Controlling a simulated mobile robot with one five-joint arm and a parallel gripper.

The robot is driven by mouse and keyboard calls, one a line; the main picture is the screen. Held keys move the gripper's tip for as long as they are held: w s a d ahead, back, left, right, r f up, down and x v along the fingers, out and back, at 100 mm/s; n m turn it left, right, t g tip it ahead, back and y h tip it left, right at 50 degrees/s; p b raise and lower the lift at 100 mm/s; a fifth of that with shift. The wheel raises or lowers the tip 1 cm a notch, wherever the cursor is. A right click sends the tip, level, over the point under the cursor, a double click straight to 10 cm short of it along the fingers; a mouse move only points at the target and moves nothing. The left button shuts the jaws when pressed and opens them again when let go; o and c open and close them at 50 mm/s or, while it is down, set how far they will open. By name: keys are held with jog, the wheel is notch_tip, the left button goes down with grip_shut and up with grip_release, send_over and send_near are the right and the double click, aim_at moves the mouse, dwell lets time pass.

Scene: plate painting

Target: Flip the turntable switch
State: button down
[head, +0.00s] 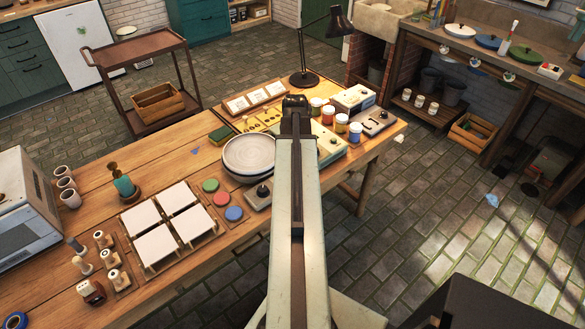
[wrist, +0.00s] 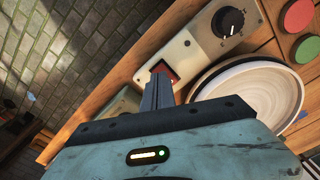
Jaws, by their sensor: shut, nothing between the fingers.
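The turntable switch (wrist: 163,69) is a red rocker in a dark frame on a pale control box (wrist: 186,48), partly hidden by my fingers in the wrist view. My gripper (wrist: 158,79) is shut and empty, its tips overlapping the switch's lower part; I cannot tell whether they touch it. A black dial (wrist: 229,22) sits on the same box. The turntable's round plate (wrist: 250,88) lies beside the box, and it also shows in the head view (head: 249,153). In the head view the box's knob end (head: 258,196) shows, while my arm hides the switch.
Red (head: 221,198), green (head: 210,185) and blue (head: 234,213) discs lie left of the box. White tiles on a rack (head: 145,218) are further left. Paint jars (head: 341,123) and pale devices stand right of my arm. The table's front edge runs close by the box.

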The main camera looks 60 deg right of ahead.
notch_tip(320, 180, up, 4)
jog(key=p, duration=0.3)
jog(key=shift+r+p, duration=0.25)
jog(key=shift+p, duration=0.15)
jog(key=w+a+n, duration=0.4)
jog(key=w+a, duration=0.8)
jog(key=w, duration=0.2)
jog(key=w+a+n, duration=0.1)
jog(key=w+a, duration=0.2)
jog(key=a, duration=0.6)
jog(key=w+a+n, duration=0.2)
jog(key=w+a, duration=0.1)
jog(key=a, duration=0.6)
jog(key=w+a+n, duration=0.1)
jog(key=w+a, duration=0.2)
jog(key=a, duration=0.6)
jog(key=shift+w+n, duration=0.25)
jog(key=shift+n, duration=0.15)
jog(key=s+a, duration=0.1)
jog(key=a, duration=0.9)
jog(key=shift+s+a+n, duration=0.3)
jog(key=shift+n, duration=0.1)
